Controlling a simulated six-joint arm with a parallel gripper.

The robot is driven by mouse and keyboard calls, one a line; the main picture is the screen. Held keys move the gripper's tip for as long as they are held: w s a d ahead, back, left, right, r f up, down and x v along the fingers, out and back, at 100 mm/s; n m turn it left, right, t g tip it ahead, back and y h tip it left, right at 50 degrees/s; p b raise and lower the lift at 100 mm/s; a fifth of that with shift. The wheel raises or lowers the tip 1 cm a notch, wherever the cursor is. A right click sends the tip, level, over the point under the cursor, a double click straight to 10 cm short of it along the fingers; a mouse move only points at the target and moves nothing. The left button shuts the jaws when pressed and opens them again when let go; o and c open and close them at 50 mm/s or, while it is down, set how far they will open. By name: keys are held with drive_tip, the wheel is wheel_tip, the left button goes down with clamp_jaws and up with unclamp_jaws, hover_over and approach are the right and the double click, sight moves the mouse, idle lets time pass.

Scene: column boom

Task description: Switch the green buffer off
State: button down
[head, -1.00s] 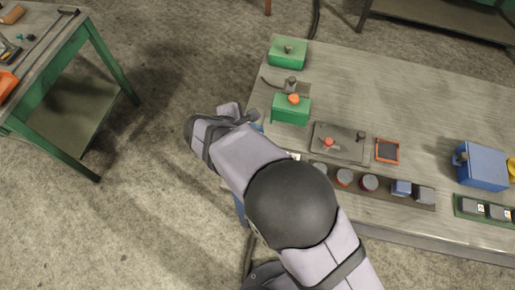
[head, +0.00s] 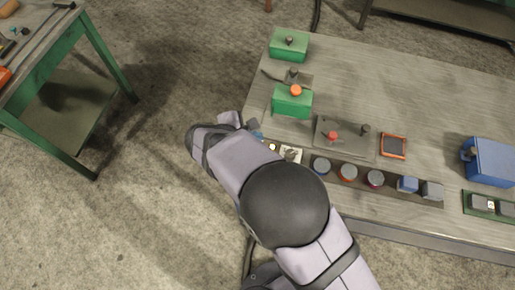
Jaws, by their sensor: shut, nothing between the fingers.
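Two green boxes are on the grey bench. The nearer green box (head: 291,104) has an orange-red knob (head: 296,90) on top. The farther green box (head: 289,47) has a dark knob on top. I cannot tell from the picture which one is the buffer, nor the switch state. My gripper (head: 255,131) is at the bench's left edge, left of and a little below the nearer green box and apart from it. It is mostly hidden behind my own wrist, and what shows looks shut and empty.
A lever (head: 294,73) stands between the green boxes. A grey plate (head: 347,148) with a red knob, an orange-framed panel (head: 393,145) and a strip of several knobs (head: 348,172) lie to the right. A blue box (head: 490,160) stands farther right. A green-legged table (head: 90,40) is left.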

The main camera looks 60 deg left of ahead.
drive_tip(key=shift+s+d+f+b, duration=0.15)
drive_tip(key=shift+f+b, duration=0.45)
drive_tip(key=shift+f, duration=0.7)
idle(1.1)
drive_tip(key=shift+f+b, duration=0.3)
drive_tip(key=shift+b, duration=0.15)
drive_tip(key=shift+s+d+f, duration=0.1)
drive_tip(key=shift+d+f, duration=0.1)
drive_tip(key=shift+f, duration=0.15)
idle(0.7)
drive_tip(key=shift+r, duration=0.15)
drive_tip(key=shift+w+a+r, duration=0.2)
drive_tip(key=shift+a+r, duration=0.1)
drive_tip(key=shift+r, duration=0.05)
drive_tip(key=shift+r, duration=0.1)
drive_tip(key=shift+w+a+r+p, duration=0.1)
drive_tip(key=shift+a+r+p, duration=0.05)
drive_tip(key=shift+r+p, duration=1)
drive_tip(key=shift+w+a+r+p, duration=0.1)
drive_tip(key=shift+r+p, duration=0.65)
drive_tip(key=shift+r, duration=0.65)
